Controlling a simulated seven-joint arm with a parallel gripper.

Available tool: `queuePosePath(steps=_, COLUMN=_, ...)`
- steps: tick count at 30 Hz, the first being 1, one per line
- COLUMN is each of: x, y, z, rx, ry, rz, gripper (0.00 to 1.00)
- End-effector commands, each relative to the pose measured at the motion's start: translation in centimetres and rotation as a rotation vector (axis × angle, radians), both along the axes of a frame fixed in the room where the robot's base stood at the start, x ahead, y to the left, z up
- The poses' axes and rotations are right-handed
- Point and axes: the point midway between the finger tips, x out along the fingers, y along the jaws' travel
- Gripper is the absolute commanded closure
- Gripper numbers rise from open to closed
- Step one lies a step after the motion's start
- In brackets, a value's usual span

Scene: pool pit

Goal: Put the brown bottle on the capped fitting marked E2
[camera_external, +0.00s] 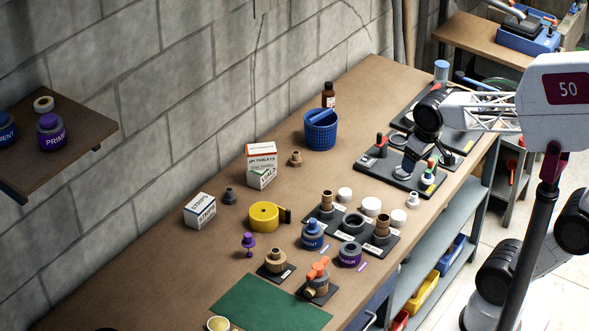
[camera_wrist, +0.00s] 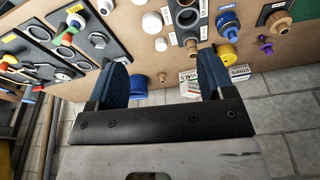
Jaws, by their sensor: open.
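The brown bottle (camera_external: 328,95) stands upright at the back of the bench, behind the blue basket, with a dark cap and a pale label. I cannot make it out in the wrist view. Brown-topped fittings (camera_external: 382,226) and (camera_external: 327,201) stand on a dark base mid-bench. A tan fitting (camera_external: 275,259) stands on its own base nearer the front. Their labels are too small to read, so I cannot tell which is E2. My gripper (camera_wrist: 162,58) is open and empty, its blue fingers wide apart; its fingertips are not clear in the external view.
The blue basket (camera_external: 320,131) stands just in front of the bottle. White boxes (camera_external: 261,165), a yellow tape roll (camera_external: 264,216), a blue-capped jar (camera_external: 312,235) and an orange-handled valve (camera_external: 317,279) crowd the bench. A black board with fittings (camera_external: 378,165) lies to the right. A green mat (camera_external: 269,307) lies at the front.

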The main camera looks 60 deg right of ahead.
Motion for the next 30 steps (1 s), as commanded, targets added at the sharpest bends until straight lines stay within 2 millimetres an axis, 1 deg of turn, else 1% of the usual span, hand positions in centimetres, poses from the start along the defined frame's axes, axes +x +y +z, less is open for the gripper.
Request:
queuePosePath(steps=1, x=-1.3, y=0.3, z=-0.6, rx=-0.002, ry=-0.005, rz=0.018, gripper=0.25)
queuePosePath(steps=3, x=-2.7, y=0.7, z=-1.3, rx=-0.006, ry=-0.009, rz=0.042, gripper=0.25)
queuePosePath(steps=6, x=-4.2, y=1.0, z=-2.2, rx=-0.01, ry=-0.013, rz=0.067, gripper=0.25)
queuePosePath(steps=9, x=-5.0, y=1.2, z=-2.7, rx=-0.012, ry=-0.017, rz=0.083, gripper=0.25)
queuePosePath(steps=14, x=-5.5, y=1.3, z=-3.0, rx=-0.014, ry=-0.018, rz=0.091, gripper=0.25)
queuePosePath(steps=30, x=-5.5, y=1.3, z=-3.0, rx=-0.013, ry=-0.018, rz=0.09, gripper=0.25)
